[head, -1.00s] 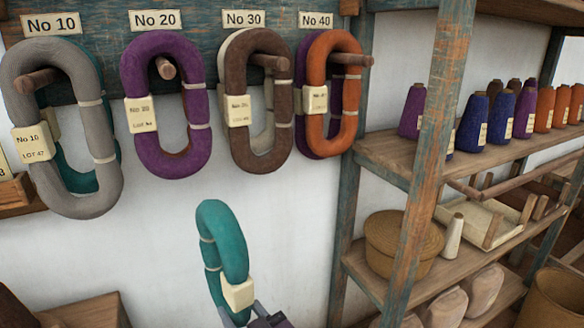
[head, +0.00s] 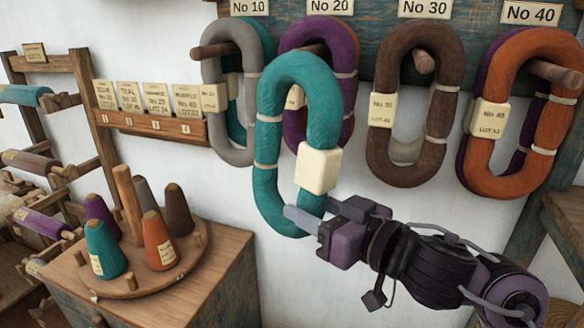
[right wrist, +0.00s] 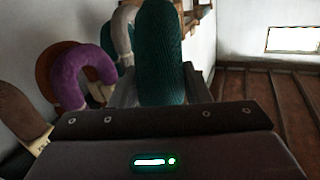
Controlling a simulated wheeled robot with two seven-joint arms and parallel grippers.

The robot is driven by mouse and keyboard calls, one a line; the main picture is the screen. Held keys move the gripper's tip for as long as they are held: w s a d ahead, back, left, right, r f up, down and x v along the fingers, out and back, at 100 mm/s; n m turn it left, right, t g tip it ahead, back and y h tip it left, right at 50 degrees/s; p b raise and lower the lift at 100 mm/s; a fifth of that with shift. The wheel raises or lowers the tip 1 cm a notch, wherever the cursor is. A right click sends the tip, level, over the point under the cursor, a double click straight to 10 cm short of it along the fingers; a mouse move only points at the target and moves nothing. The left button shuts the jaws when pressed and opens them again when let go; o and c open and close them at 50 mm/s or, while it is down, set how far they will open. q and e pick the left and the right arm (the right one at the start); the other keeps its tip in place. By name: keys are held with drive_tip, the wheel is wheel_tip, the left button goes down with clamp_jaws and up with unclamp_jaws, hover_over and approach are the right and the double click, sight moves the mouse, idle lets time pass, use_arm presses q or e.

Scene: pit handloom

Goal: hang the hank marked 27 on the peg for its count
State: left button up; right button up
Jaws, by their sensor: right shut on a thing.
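A teal hank (head: 268,150) with pale ties and a blank-looking cream tag (head: 318,170) hangs upright in my right gripper (head: 305,218), which is shut on its lower part. No number can be read on the tag from here. The hank also shows in the right wrist view (right wrist: 160,60). It is in front of the peg board, overlapping the purple hank (head: 345,62) under No 20. The pegs carry hanks under No 10 (head: 215,125), No 20, No 30 (head: 455,110) and No 40 (head: 555,120). My left gripper is out of view.
A card rack (head: 150,125) with several cards is on the wall at left. Below it, a round stand (head: 150,275) with several yarn cones sits on a wooden cabinet (head: 225,290). A rack with yarn rolls (head: 40,220) is at far left. Shelving stands at right.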

drive_tip(key=s+a+r+n+g+y+p, duration=0.1)
drive_tip(key=s+a+r+n+g+y, duration=0.2)
drive_tip(key=r, duration=0.5)
drive_tip(key=shift+w+d+f+m+h+b, duration=0.1)
drive_tip(key=shift+w+d+m+h+b, duration=0.3)
drive_tip(key=shift+w, duration=0.6)
drive_tip(key=shift+w+d+f+m+h+b, duration=0.1)
drive_tip(key=shift+w+d+m+b, duration=0.15)
drive_tip(key=shift+w+b, duration=0.55)
drive_tip(key=shift+w+d+f+m+h+b, duration=0.1)
drive_tip(key=shift+w+d+m+h+b, duration=0.2)
drive_tip(key=shift+w, duration=0.85)
drive_tip(key=w+d+f+b, duration=0.1)
drive_tip(key=w+d+f, duration=0.1)
drive_tip(key=w, duration=0.6)
drive_tip(key=shift+d+f, duration=0.3)
drive_tip(key=shift+d, duration=0.05)
